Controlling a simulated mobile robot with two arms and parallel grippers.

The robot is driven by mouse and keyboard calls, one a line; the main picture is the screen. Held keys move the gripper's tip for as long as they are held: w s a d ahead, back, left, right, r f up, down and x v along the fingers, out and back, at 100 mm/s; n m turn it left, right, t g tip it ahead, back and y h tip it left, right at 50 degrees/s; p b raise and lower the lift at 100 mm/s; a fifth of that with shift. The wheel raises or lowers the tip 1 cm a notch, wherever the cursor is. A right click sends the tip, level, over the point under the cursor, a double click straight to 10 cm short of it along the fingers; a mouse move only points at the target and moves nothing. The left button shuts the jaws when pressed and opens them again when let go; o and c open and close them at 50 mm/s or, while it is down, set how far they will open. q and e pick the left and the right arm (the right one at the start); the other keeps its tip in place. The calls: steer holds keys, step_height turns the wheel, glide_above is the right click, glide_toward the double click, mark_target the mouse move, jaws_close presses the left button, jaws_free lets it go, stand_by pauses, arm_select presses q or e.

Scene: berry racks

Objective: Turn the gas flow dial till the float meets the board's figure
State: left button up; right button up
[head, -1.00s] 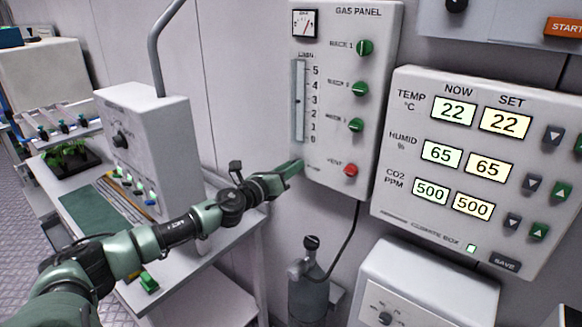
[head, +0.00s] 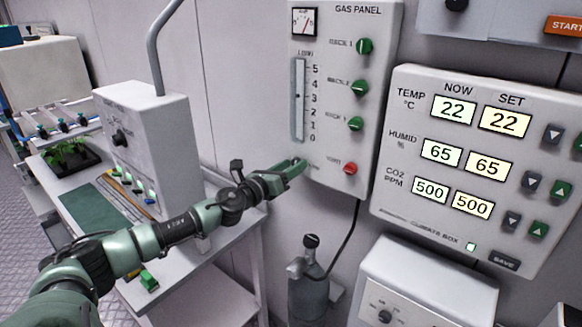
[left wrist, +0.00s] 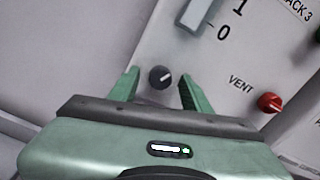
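The gas panel (head: 340,170) hangs on the wall with a tall flow tube (head: 299,100) on its left, marked 0 to 5. I cannot make out the float in it. The tube's lower end (left wrist: 198,14) shows beside the 0 in the left wrist view. The gas flow dial, a small dark knob (left wrist: 160,77) with a pale pointer line, sits below the tube. My left gripper (head: 298,164) is at the panel's lower left and hides the dial in the head view. In the left wrist view its fingers (left wrist: 160,84) are open, one on each side of the dial, with gaps showing. My right gripper is out of view.
The red vent knob (head: 350,168) is right of the dial, with green rack knobs (head: 356,124) above. The climate box (head: 480,215) is farther right. A bottle (head: 308,295) stands below the panel. No board with a figure is recognisable.

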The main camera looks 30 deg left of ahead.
arm_select(q)
steer(key=s+b, duration=0.4)
steer(key=s, duration=0.3)
steer(key=shift+s+a, duration=0.3)
steer(key=shift+s, duration=0.05)
stand_by(0.4)
